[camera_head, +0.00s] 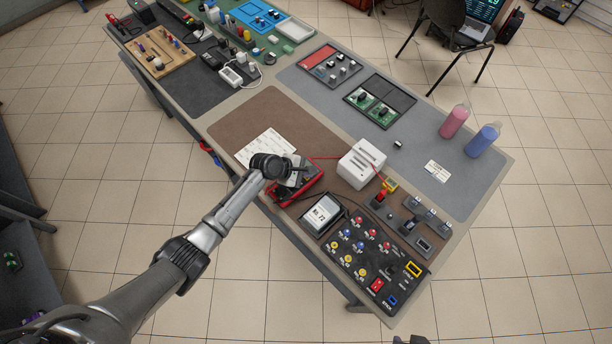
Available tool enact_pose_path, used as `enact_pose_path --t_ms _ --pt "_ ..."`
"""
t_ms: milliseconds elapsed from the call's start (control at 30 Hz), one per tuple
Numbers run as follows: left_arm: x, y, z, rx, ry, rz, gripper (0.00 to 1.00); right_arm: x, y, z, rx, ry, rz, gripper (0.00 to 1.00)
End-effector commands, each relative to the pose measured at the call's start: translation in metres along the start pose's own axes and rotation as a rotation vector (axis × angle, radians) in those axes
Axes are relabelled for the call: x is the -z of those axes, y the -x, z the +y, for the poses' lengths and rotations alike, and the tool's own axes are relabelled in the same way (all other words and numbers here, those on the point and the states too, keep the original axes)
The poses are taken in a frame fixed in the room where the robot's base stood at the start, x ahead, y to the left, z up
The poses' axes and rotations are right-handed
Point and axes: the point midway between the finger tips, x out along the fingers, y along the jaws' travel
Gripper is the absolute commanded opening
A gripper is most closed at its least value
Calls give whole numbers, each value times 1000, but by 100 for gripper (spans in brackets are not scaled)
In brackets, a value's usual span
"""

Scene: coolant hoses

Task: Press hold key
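A black control panel (367,257) lies at the front right of the table. It carries several red, blue and yellow knobs, a red key (377,286), a blue-framed key (392,300) and a yellow-framed key (413,269). Their labels are too small to read, so I cannot tell which is the hold key. My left gripper (290,172) is over the red tray (312,189), left of the panel and apart from it. A small dark part at the bottom edge (411,340) may be my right gripper, mostly cut off.
A tilted display (322,214) stands beside the panel's left end. A white box (361,163) and a yellow-and-red connector (388,186) are behind it. Grey modules (424,214) line the panel's back. Pink (454,121) and blue (482,140) bottles stand at the far right.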

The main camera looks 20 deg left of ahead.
Motion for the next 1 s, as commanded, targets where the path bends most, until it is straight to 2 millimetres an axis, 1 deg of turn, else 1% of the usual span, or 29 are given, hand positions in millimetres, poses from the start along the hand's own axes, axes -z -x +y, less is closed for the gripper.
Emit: enact_pose_path --t_ms 1000 --pt "4 -6 -4 0 0 0 0 0 -1 -2 6 -7 0 43"
